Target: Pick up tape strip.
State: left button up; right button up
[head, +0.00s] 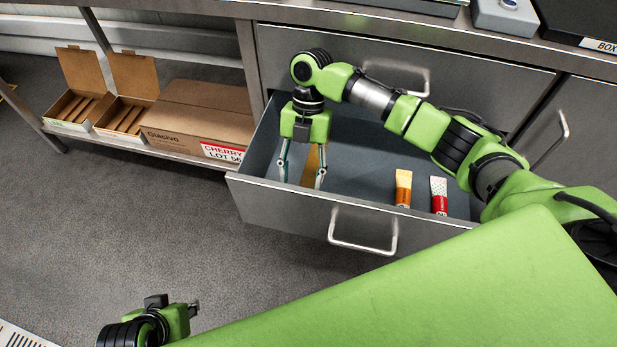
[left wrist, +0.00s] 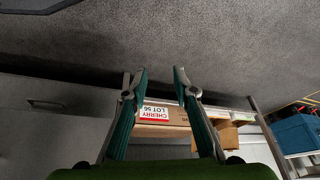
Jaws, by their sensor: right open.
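A tan strip (head: 311,160), which looks like the tape strip, is in the left part of the open drawer (head: 285,206). My right gripper (head: 302,178) points down into the drawer, open, with its fingers on either side of the strip. Part of the strip is hidden behind the gripper, and I cannot tell if the fingers touch it. My left gripper (head: 190,312) is low at the bottom left of the head view, away from the drawer. In the left wrist view its fingers (left wrist: 160,78) are apart with nothing between them.
An orange tube (head: 403,188) and a red-and-white tube (head: 439,196) are in the drawer to the right. A closed carton marked CHERRY (head: 200,112) and two open boxes (head: 122,112) stand on the low shelf at left. The drawer walls surround my right gripper.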

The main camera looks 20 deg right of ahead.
jog(key=f, duration=0.1)
jog(key=w+f+b, duration=0.1)
jog(key=f, duration=0.1)
jog(key=shift+f+b, duration=0.25)
jog(key=shift+b, duration=0.15)
jog(key=shift+x, duration=1)
jog(key=b+x, duration=0.1)
jog(key=x, duration=0.1)
jog(key=b+x, duration=0.1)
jog(key=x, duration=0.1)
jog(key=shift+s+d+f, duration=0.15)
jog(key=shift+s+f, duration=0.15)
jog(key=shift+s, duration=0.05)
jog(key=shift+f, duration=0.15)
pick_arm(q)
jog(key=w+d+r+t+h, duration=0.1)
jog(key=w+d+r+t, duration=0.2)
jog(key=w+r+t, duration=0.3)
jog(key=shift+w+d+r+h, duration=0.25)
jog(key=shift+w+r, duration=0.9)
jog(key=shift+w, duration=1.25)
pick_arm(e)
jog(key=c, duration=0.7)
